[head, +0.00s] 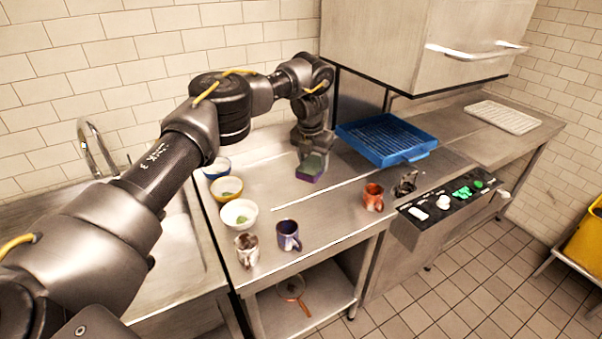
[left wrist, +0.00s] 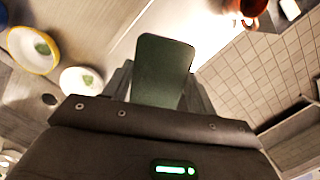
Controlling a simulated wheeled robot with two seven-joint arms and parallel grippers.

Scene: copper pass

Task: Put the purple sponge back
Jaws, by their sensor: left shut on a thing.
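The purple sponge (head: 309,174) has a purple body and a green top face. My left gripper (head: 313,152) comes down on it from above and is shut on it, at the back of the steel counter (head: 335,205). I cannot tell whether the sponge's underside touches the counter. In the left wrist view the sponge's dark green face (left wrist: 162,70) shows between the fingers. My right gripper is not in view.
Bowls stand left of the sponge, the white one (head: 239,215) nearest. A purple mug (head: 288,236) and a red mug (head: 373,197) stand toward the front. A blue rack (head: 385,138) lies to the right, near the control panel (head: 452,204). The counter's middle is clear.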

